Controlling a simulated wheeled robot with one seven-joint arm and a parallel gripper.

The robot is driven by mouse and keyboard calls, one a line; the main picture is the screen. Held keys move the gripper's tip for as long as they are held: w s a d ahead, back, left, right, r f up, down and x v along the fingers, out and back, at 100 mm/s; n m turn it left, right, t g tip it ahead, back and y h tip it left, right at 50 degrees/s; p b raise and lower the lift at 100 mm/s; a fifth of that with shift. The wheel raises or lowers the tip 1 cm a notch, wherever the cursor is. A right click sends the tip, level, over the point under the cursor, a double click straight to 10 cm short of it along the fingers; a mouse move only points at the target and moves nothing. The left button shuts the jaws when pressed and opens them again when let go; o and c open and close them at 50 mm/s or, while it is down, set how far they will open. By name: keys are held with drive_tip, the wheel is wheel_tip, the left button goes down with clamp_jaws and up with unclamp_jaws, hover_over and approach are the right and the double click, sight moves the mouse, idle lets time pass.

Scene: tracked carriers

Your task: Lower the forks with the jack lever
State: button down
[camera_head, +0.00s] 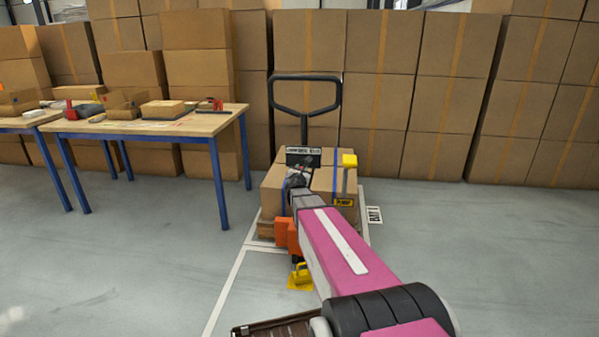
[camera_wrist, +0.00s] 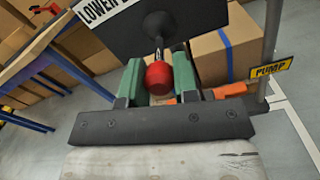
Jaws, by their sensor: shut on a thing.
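The jack lever's red knob (camera_wrist: 158,77) hangs on a short stem below a dark plate (camera_wrist: 150,30) with a white label reading "LOWER". My gripper (camera_wrist: 158,82) has its green fingers on either side of the knob and is shut on it. In the head view my gripper (camera_head: 297,180) is at the jack's column, and my arm hides the knob there. The pallet jack has a black loop handle (camera_head: 305,77) standing upright and an orange body (camera_head: 284,236). Its forks are hidden by the load and my arm.
Strapped cartons (camera_head: 328,180) sit on the jack. A post with a yellow top (camera_head: 349,160) and a PUMP label (camera_head: 343,202) stands beside them. A yellow pedal-like part (camera_head: 300,275) is low at the front. A workbench (camera_head: 150,125) is left; stacked cartons (camera_head: 430,90) line the back. Floor at right is clear.

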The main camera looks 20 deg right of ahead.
drive_tip(key=c, duration=0.9)
unclamp_jaws()
drive_tip(key=v, duration=1)
drive_tip(key=shift+s+a, duration=0.15)
drive_tip(key=shift+s, duration=0.25)
